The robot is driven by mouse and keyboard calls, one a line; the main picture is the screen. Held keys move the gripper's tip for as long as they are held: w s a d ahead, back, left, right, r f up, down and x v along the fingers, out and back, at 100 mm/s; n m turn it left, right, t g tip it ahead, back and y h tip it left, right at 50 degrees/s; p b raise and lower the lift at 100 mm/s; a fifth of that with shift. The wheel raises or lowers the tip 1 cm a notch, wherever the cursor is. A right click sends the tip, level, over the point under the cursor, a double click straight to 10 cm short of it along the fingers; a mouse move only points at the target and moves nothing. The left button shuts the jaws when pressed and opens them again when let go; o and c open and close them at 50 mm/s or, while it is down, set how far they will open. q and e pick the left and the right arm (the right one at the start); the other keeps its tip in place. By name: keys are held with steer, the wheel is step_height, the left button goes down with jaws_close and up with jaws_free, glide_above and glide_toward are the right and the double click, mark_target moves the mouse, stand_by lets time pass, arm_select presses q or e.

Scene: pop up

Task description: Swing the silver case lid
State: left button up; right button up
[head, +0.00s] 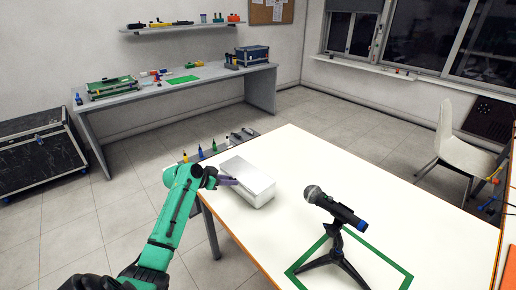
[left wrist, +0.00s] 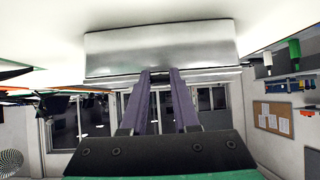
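The silver case (head: 252,183) lies on the white table near its left edge, and its lid looks shut. My left gripper (head: 232,182) is at the left side of the case, with its purple fingers pointing at it. In the left wrist view, the case (left wrist: 160,45) appears upside down ahead of the fingertips. The fingers (left wrist: 161,75) are a little apart with an empty gap between them. Their tips are at or very near the case's edge; I cannot tell whether they touch it. My right gripper is not in view.
A black microphone (head: 336,208) on a small tripod stands inside a green square outline (head: 400,273) on the white table (head: 330,160), right of the case. The table behind the case is clear. A grey workbench (head: 180,88) stands along the back wall.

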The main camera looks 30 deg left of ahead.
arm_select(q)
steer(key=shift+r, duration=0.15)
jaws_close()
steer(key=shift+w+r+p, duration=0.25)
steer(key=shift+r+p, duration=0.45)
steer(key=shift+r, duration=0.2)
steer(key=shift+w+r+p, duration=0.2)
steer(key=shift+r+p, duration=0.5)
steer(key=shift+r, duration=0.3)
steer(key=shift+w+d+r+p, duration=0.1)
steer(key=shift+w+r+p, duration=0.2)
steer(key=shift+r+p, duration=0.3)
steer(key=shift+w+d+r+p, duration=0.15)
steer(key=shift+w+r+p, duration=0.25)
steer(key=shift+w+r, duration=0.3)
steer(key=shift+s+r, duration=0.1)
